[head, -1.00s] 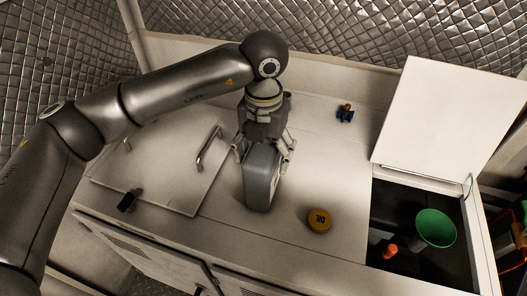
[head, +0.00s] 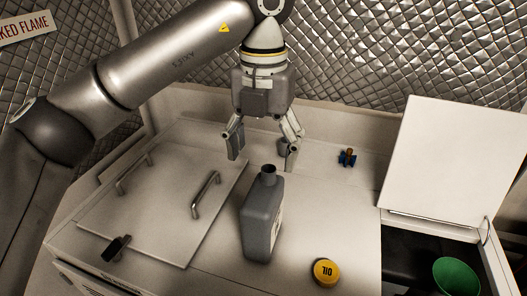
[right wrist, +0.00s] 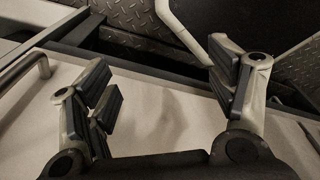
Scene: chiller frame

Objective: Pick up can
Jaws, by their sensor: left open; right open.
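The can is a grey bottle-shaped container (head: 262,222) with a short open neck. It stands upright on the white chiller top in the middle of the head view. My left gripper (head: 262,160) is open and empty, with its fingers pointing down above and behind the can's neck, apart from it. A yellow cap marked OIL (head: 326,271) lies on the top to the right of the can. My right gripper (right wrist: 165,98) shows in the right wrist view with its fingers spread and nothing between them. The can is not seen there.
A closed lid with a handle (head: 207,194) lies left of the can. A raised white lid (head: 452,158) stands at the right over an open bay with a green funnel (head: 457,276). A black latch (head: 116,248) is front left.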

